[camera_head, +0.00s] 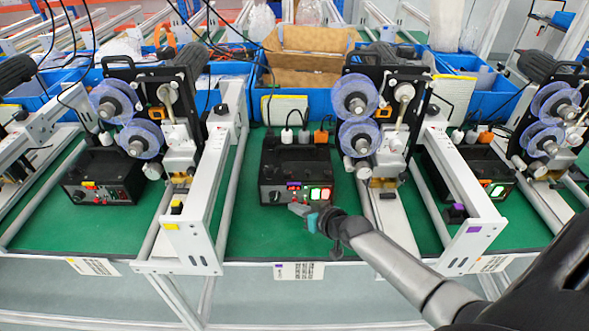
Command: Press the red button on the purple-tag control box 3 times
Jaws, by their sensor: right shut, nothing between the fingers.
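A black control box (298,165) stands on the green bench in the middle. Its front has a dark knob, a small purple and red patch at its centre and lit green-white switches (320,193). I cannot clearly make out the red button; it is too small or partly hidden. A barcode label with a purple mark (299,271) is on the bench edge below this box. My right gripper (300,209) is shut and empty, just in front of the box's lower front. Whether it touches the panel I cannot tell. My left gripper is not in view.
Similar black boxes stand at left (102,176) and right (468,165). Grey metal frames (184,240) and machines with blue-violet reels (355,97) flank the middle box. Blue bins and a cardboard box (303,50) are behind. Green bench surface (240,232) is clear left of my gripper.

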